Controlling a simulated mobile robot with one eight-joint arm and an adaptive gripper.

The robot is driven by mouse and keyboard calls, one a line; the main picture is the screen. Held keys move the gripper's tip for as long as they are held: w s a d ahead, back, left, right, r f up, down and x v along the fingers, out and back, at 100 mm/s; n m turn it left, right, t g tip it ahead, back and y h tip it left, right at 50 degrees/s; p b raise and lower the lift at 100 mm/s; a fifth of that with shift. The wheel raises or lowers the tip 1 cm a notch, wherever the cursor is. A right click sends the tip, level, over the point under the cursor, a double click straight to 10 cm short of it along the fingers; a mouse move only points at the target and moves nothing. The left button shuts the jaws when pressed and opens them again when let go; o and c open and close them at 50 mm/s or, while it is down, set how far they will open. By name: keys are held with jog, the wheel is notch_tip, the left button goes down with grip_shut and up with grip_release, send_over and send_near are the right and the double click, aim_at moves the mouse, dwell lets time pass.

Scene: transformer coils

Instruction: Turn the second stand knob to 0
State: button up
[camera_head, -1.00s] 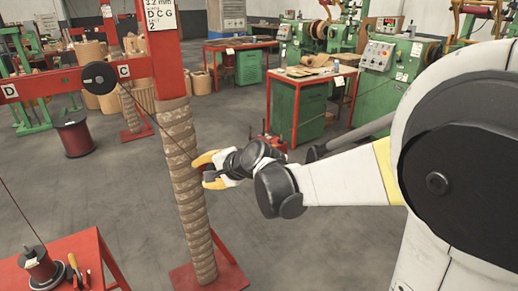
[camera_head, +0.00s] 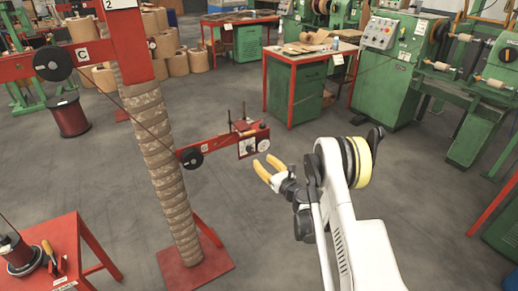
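A red stand with a brown-wrapped post (camera_head: 158,150) stands left of centre, with a sign ending in "2" at its top. A low red arm (camera_head: 221,148) juts right from this post. It carries a black pulley (camera_head: 191,158) and, at its end, a red unit (camera_head: 252,136) with a white plate and a small pale round disc (camera_head: 264,146). I cannot tell which part is the knob or read any setting. My gripper (camera_head: 269,169) has yellow fingers spread apart, empty, just right of and below that end unit in the picture. No contact is clear.
An upper red crossbar (camera_head: 68,60) with a black pulley runs left from the post. A red table (camera_head: 85,247) with a spool stands at lower left. A green-and-red bench (camera_head: 305,72) and green machines (camera_head: 385,75) stand behind. The grey floor between is open.

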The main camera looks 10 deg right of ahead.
aim_at(251, 150)
jog(key=b+x, duration=0.3)
jog(key=x, duration=0.6)
jog(key=shift+a+f, duration=0.15)
jog(key=shift+a, duration=0.05)
jog(key=shift+w+a, duration=0.15)
jog(key=shift+w, duration=0.5)
grip_shut()
